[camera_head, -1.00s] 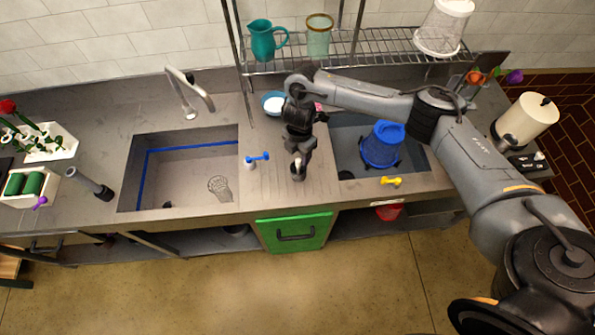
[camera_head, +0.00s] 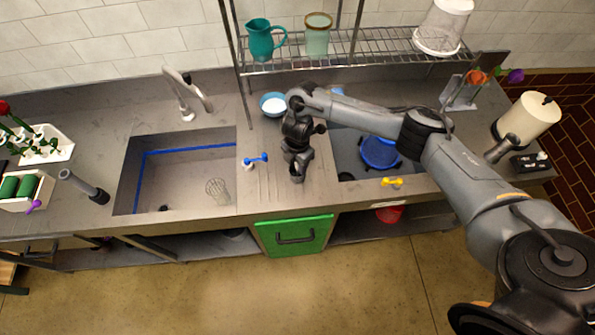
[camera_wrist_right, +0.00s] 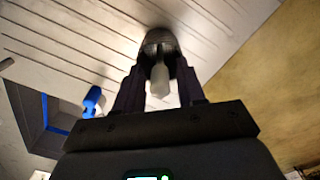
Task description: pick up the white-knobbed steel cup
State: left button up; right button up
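The steel cup (camera_wrist_right: 160,42) is in the right wrist view, just beyond my fingertips. Its pale knob (camera_wrist_right: 160,82) points back toward the gripper. My right gripper (camera_wrist_right: 163,75) has one finger on each side of the knob. The fingers look apart, with small gaps beside the knob, and I see no clear grip. In the head view my right gripper (camera_head: 297,175) points down over the ribbed counter between the sinks and hides most or all of the cup. My left gripper is not in view.
A blue-handled item (camera_head: 257,159) lies just left of the gripper. A light blue bowl (camera_head: 273,104) stands behind. The left sink (camera_head: 180,180) is mostly empty.

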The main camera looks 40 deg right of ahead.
grip_shut()
jog(key=shift+r, duration=0.2)
